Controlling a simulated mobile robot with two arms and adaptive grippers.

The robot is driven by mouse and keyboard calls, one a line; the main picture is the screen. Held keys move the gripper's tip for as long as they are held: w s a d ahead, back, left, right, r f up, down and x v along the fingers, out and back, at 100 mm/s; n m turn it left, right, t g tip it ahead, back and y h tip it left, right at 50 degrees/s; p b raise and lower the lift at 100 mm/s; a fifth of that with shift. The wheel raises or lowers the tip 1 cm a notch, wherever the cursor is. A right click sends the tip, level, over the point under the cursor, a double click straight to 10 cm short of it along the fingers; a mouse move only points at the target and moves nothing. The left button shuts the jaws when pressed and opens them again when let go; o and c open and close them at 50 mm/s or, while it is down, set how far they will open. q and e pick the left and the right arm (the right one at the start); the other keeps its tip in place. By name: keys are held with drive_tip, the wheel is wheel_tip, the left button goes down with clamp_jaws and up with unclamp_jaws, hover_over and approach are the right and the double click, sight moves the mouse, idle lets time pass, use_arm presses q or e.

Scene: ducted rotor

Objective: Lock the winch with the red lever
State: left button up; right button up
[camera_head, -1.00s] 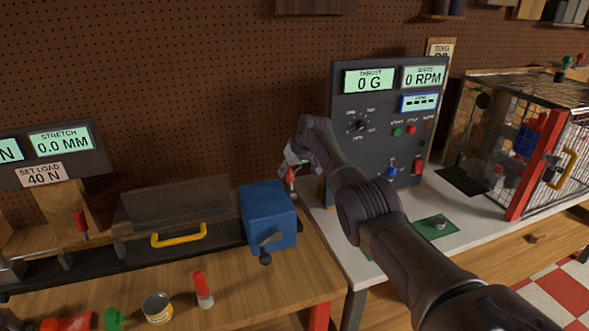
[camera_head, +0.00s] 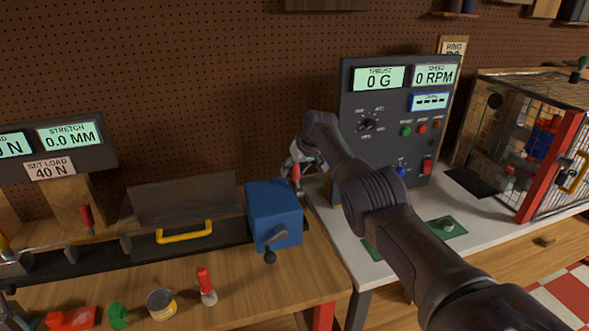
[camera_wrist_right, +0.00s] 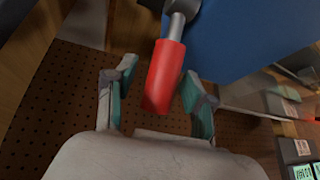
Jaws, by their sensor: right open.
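The winch is a blue box (camera_head: 274,214) with a dark crank knob (camera_head: 269,257) at its front, at the end of the long black bench rig. A red lever (camera_head: 296,172) stands at the box's far right side. In the right wrist view, the red lever (camera_wrist_right: 166,72) has a red grip on a grey metal shaft beside the blue box (camera_wrist_right: 235,35). My right gripper (camera_head: 297,160) is at the lever; it also shows in the wrist view (camera_wrist_right: 160,88). Its fingers are open, with the grip's end between them. I cannot tell whether they touch it. My left gripper is out of view.
A yellow handle (camera_head: 184,232) and a second red-handled lever (camera_head: 87,218) are on the rig. A red-handled tool (camera_head: 205,286) and a can (camera_head: 161,304) stand on the front bench. A dark control panel (camera_head: 400,120) rises close to my right arm.

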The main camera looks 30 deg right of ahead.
drive_tip(key=shift+r, duration=0.1)
drive_tip(key=shift+s+d+r, duration=0.1)
drive_tip(key=shift+s+r, duration=0.25)
drive_tip(key=shift+r, duration=0.3)
drive_tip(key=v, duration=1)
drive_tip(key=shift+s, duration=0.2)
drive_tip(key=shift+r, duration=0.1)
